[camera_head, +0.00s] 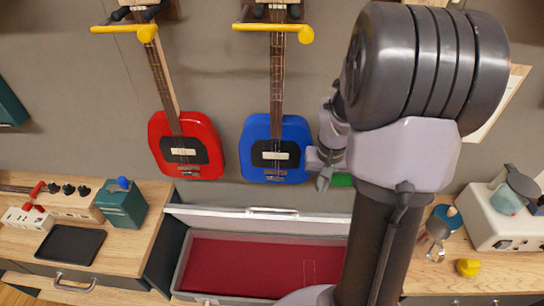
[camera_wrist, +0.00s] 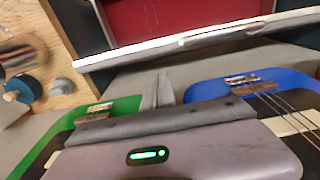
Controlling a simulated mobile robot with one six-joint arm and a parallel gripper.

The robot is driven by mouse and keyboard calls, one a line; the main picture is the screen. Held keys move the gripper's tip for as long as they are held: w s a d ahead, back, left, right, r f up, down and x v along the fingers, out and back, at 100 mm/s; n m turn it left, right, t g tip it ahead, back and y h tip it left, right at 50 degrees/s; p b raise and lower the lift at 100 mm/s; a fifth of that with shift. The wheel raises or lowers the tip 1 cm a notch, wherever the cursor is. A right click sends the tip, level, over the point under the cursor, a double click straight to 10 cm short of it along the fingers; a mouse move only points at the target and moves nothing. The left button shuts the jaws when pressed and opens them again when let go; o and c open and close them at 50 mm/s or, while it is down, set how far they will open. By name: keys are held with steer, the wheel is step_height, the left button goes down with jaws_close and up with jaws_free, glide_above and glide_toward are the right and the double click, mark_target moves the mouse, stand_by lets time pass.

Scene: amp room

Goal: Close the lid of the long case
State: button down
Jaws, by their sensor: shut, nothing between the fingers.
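The long case (camera_head: 180,275) stands open between the wooden counters, its red lining (camera_head: 255,262) showing. Its pale lid (camera_head: 220,213) is raised along the back, with a silver handle on its upper edge. My arm hides the case's right part. My gripper (camera_head: 324,181) is shut and empty, pointing down near the wall, above and behind the lid edge, right of the blue guitar. In the wrist view the shut fingers (camera_wrist: 156,92) show below the lid's white edge (camera_wrist: 150,50), on the wall side, with red lining beyond. I cannot tell whether they touch the lid.
A red guitar (camera_head: 187,145) and a blue guitar (camera_head: 275,148) hang on the wall behind the case. A green guitar (camera_wrist: 105,108) hangs beside my gripper. Counters flank the case; the left one holds a teal box (camera_head: 122,205) and a black tray (camera_head: 70,244).

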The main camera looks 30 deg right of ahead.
steer(key=f+b, duration=0.1)
steer(key=f, duration=0.2)
steer(key=f+b, duration=0.1)
steer(key=f, duration=0.2)
steer(key=f+b, duration=0.2)
steer(key=f, duration=0.2)
steer(key=shift+w+d, duration=0.2)
steer(key=shift+d, duration=0.1)
